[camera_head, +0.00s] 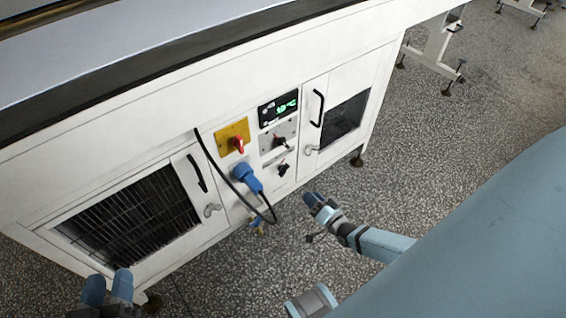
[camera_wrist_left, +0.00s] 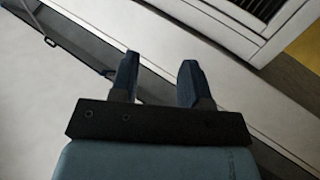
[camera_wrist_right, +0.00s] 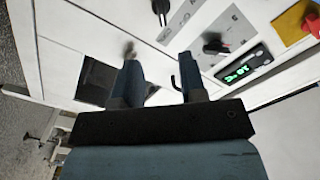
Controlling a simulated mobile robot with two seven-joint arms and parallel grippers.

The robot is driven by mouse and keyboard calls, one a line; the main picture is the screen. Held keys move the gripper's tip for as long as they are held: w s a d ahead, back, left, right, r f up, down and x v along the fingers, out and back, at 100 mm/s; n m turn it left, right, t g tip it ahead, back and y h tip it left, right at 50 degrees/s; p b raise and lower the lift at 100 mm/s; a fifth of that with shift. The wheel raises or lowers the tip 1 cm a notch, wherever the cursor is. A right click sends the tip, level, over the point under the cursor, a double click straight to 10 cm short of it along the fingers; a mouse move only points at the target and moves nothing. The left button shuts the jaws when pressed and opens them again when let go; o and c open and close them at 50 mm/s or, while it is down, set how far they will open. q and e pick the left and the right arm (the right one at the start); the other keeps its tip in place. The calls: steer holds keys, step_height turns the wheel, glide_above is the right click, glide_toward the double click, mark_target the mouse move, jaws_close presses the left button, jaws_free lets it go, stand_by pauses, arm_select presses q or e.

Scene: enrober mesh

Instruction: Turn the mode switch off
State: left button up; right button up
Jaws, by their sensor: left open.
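The control panel on the white machine has two dark rotary switches: an upper switch (camera_head: 280,142), also in the right wrist view (camera_wrist_right: 215,46), and a lower switch (camera_head: 284,168), also there (camera_wrist_right: 161,7). I cannot tell which is the mode switch. A red rotary knob (camera_head: 238,145) sits on a yellow plate to their left. My right gripper (camera_head: 312,200) is open and empty, apart from the panel, low and right of the switches; its fingers show in its wrist view (camera_wrist_right: 160,80). My left gripper (camera_head: 108,280) is open and empty near the lower left vented door.
A green-lit display (camera_head: 279,109) sits above the switches. A blue plug (camera_head: 246,178) with a looping black cable (camera_head: 232,188) projects at lower left. The right door (camera_head: 314,83) has a black handle and latch. A vented door (camera_head: 130,215) is at left.

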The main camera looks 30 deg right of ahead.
mark_target(286, 172)
arm_select(q)
steer(key=r+b, duration=0.1)
steer(key=d+r+t+h+b, duration=0.1)
steer(key=r, duration=0.1)
steer(key=r+t+h+b, duration=0.1)
steer(key=shift+s+d+r, duration=0.25)
steer(key=shift+d+r, duration=0.05)
steer(key=shift+d, duration=0.1)
arm_select(e)
steer(key=w, duration=0.9)
steer(key=w+a, duration=0.1)
steer(key=w, duration=0.3)
steer(key=shift+w+a+r, duration=0.1)
steer(key=shift+w, duration=0.1)
steer(key=shift+c, duration=0.2)
steer(key=c, duration=0.5)
